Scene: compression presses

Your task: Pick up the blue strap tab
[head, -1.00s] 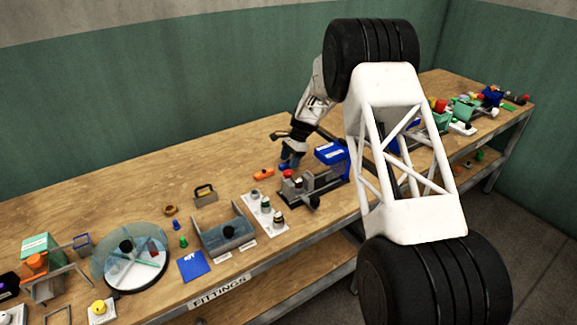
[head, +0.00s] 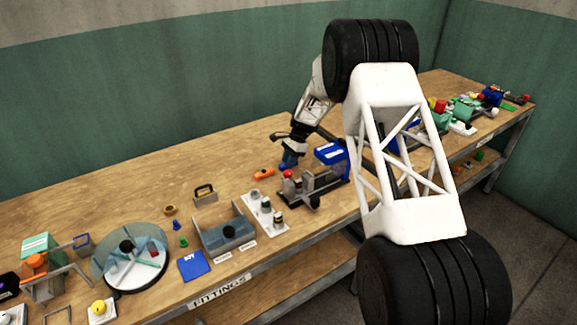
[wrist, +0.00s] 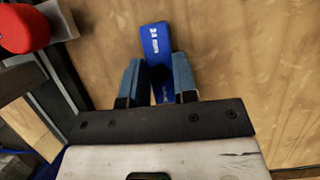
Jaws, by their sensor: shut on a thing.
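The blue strap tab (wrist: 157,45) has white lettering and sticks out beyond the fingertips in the wrist view. My gripper (wrist: 157,78) is shut on it, with a grey-blue finger on each side of the tab. The tab's near end lies between the fingers and is partly hidden. In the head view my gripper (head: 289,160) is low over the bench, behind the press with the red knob. The tab is too small there to tell apart from the fingers. I cannot tell whether the tab touches the bench.
The press's red knob (wrist: 25,28) is close by at the upper left in the wrist view. In the head view the press (head: 314,186) has a blue bin (head: 331,153) behind it. An orange piece (head: 264,174) lies left of my gripper. Bare wood (head: 130,180) lies further left.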

